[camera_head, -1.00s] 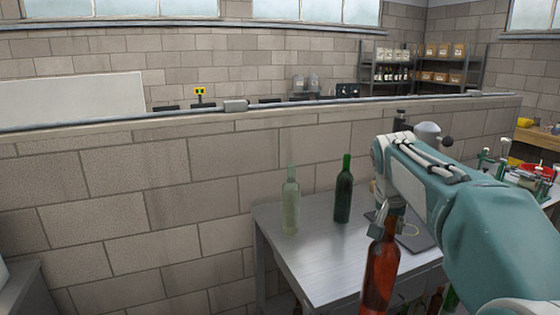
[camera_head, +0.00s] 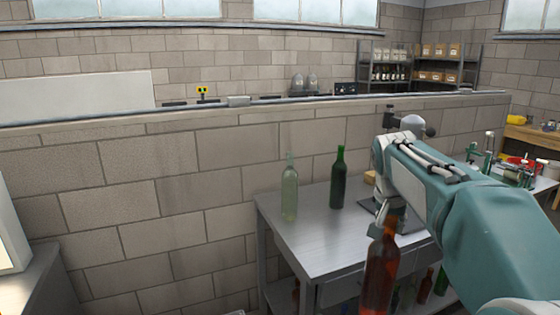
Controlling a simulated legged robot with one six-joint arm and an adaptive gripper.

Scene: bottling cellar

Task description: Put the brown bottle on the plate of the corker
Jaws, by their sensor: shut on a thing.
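The brown bottle (camera_head: 380,268) hangs upright from my gripper (camera_head: 388,222), which is shut on its neck. The bottle is in front of the metal table, in the lower right of the view, and looks apart from it. The corker (camera_head: 413,125) stands at the table's right part, behind my arm. Its grey head and black-knobbed lever show above the arm. A dark base (camera_head: 370,206) shows below the arm, but most of the corker is hidden. I cannot make out its plate clearly.
A clear bottle (camera_head: 290,190) and a dark green bottle (camera_head: 338,178) stand on the left half of the metal table (camera_head: 310,232). More bottles stand on its lower shelf. The tabletop front is clear. A block wall (camera_head: 150,200) runs behind.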

